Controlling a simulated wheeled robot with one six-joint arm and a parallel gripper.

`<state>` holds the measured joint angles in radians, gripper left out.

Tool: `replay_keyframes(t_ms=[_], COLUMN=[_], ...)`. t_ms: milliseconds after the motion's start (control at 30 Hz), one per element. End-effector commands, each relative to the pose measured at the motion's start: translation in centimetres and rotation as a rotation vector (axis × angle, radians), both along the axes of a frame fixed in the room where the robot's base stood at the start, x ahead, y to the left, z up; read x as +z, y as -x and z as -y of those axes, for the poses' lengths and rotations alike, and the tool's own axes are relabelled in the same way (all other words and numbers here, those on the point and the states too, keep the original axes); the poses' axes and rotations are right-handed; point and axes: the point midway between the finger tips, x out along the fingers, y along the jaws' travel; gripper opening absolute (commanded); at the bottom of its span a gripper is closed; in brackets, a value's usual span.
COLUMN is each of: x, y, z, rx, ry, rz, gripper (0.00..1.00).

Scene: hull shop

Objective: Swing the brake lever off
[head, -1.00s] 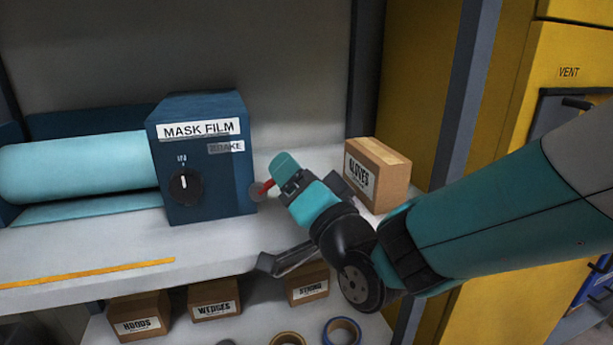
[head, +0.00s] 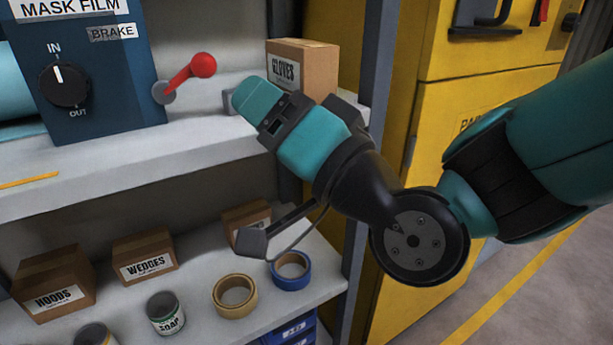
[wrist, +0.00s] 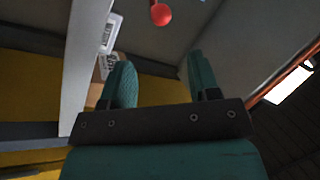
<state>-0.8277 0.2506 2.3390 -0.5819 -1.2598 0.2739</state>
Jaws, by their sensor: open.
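The brake lever (head: 184,77) is red with a round knob, on a grey pivot at the right side of the blue MASK FILM unit (head: 105,65). It slants up and to the right, under the BRAKE label (head: 112,32). My gripper (head: 248,100) is to the right of the knob and slightly below it in the head view, apart from it. In the wrist view the two teal fingers of my gripper (wrist: 160,72) are spread with nothing between them. The red knob (wrist: 161,14) shows beyond the fingertips, near the top edge.
A GLOVES box (head: 303,68) stands on the shelf behind my gripper. A black IN/OUT dial (head: 64,84) is on the unit's front. The lower shelf (head: 205,325) holds boxes, cans and tape rolls. A yellow cabinet (head: 425,120) stands to the right.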

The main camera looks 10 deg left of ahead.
Motion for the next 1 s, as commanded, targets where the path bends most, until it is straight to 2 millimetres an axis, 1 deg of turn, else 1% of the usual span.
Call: replay_keyframes(t_ms=[33,200,300,433,667,700,767,800,867,900,967,1000], x=[-0.9,-1.3,-1.4,-1.4,-1.3,-1.3,-1.4,-1.6,-2.0,-2.5,-3.6,-4.5], y=[0.5,1.8,2.2,2.5,2.5,2.5,2.4,2.4,2.3,2.2,2.1,2.0], z=[0.9,2.9,3.5,3.9,3.9,3.9,3.9,4.0,4.2,4.4,4.9,5.4], rx=[-0.002,-0.001,0.0,0.0,0.001,0.001,0.002,0.006,0.015,0.025,0.044,0.058], ry=[-0.002,-0.003,-0.001,0.0,0.001,0.001,0.01,0.028,0.075,0.124,0.221,0.3], rz=[0.002,0.002,0.002,0.0,0.0,0.0,-0.001,-0.002,-0.004,-0.01,-0.022,-0.033], gripper=[0.56,0.56,0.56,0.56,0.56,0.47,0.33,0.24,0.1,0.01,0.0,0.0])
